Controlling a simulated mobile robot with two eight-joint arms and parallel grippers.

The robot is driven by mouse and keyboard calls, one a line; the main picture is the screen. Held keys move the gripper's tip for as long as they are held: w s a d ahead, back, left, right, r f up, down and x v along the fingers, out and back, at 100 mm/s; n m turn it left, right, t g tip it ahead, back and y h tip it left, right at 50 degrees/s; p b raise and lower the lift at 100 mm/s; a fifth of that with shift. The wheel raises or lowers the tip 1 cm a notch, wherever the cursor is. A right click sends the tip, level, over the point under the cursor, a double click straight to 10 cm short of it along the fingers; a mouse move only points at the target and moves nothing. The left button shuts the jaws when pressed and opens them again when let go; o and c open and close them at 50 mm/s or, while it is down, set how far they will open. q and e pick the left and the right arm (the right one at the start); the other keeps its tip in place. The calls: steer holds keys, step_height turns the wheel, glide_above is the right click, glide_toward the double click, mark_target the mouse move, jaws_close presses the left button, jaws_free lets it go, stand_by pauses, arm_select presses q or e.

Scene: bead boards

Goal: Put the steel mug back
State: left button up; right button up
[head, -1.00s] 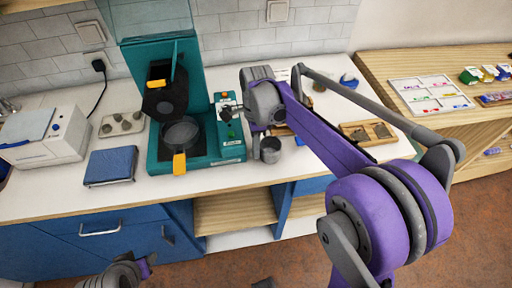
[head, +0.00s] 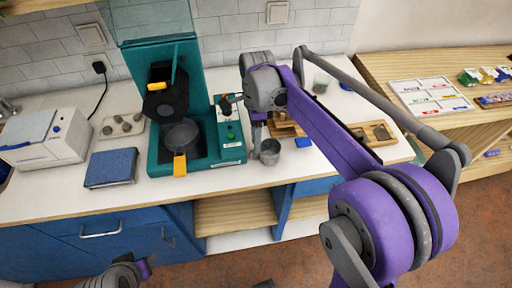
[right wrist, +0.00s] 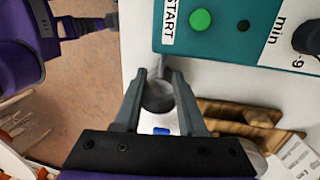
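The steel mug (head: 270,152) stands upright at the front of the white counter, just right of the teal machine. In the right wrist view the mug (right wrist: 158,96) shows between the two fingers, its round opening facing the camera. My right gripper (head: 258,146) points down at the mug's left side in the head view. Its fingers (right wrist: 157,80) look parted, with the mug between or just below them; I cannot tell whether they touch it. My left gripper (head: 146,266) is low at the bottom left, away from the counter, its fingers unclear.
The teal machine (head: 229,152) with a pan (head: 182,136) stands close on the left. A wooden tray (head: 374,133) is to the right, a small blue item (head: 303,143) beside the mug. My right arm crosses the counter's right side.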

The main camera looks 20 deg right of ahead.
step_height(320, 180, up, 7)
steer(key=w, duration=0.1)
steer(key=s+a+f+n+t, duration=0.1)
steer(key=s+f+n+t, duration=0.2)
steer(key=s+f+n, duration=0.3)
steer(key=s+a+f+n+t+h, duration=0.1)
steer(key=s+a+f+n+t, duration=0.1)
steer(key=s+f+n+t, duration=0.2)
steer(key=s+f+n, duration=0.3)
steer(key=s+n, duration=0.5)
steer(key=n, duration=0.2)
steer(key=shift+s+n, duration=0.25)
steer(key=shift+n, duration=0.15)
